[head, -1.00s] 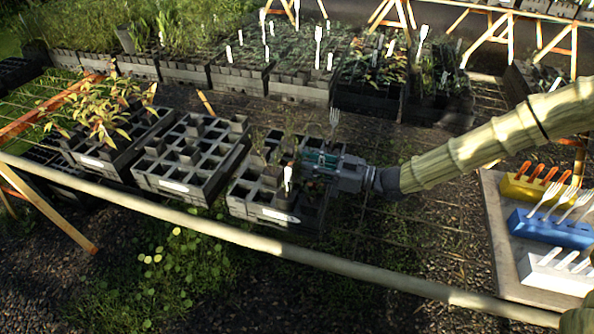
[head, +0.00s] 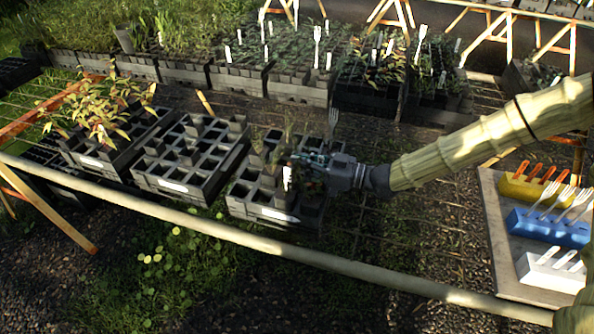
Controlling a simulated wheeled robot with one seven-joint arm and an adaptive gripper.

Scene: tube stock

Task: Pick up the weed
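My gripper (head: 308,166) is over the right-hand black cell tray (head: 265,214), reaching in from the right. Its teal and dark fingers are low among small green plants. A thin, grassy green tuft (head: 287,143), which may be the weed, stands at the back left of the fingers. Other leaves, with a little red among them, show below and in front of the fingers. The fingertips are small, dark and partly hidden by foliage, so I cannot tell whether they are closed on a stem. A white label (head: 287,178) stands in the tray just left of the fingers.
An empty-looking cell tray (head: 190,160) and a tray with a leafy yellow-green plant (head: 100,115) stand to the left. A pale rail (head: 240,238) runs in front. A board (head: 508,258) at right bears yellow, blue and white blocks with forks. Planted trays line the back.

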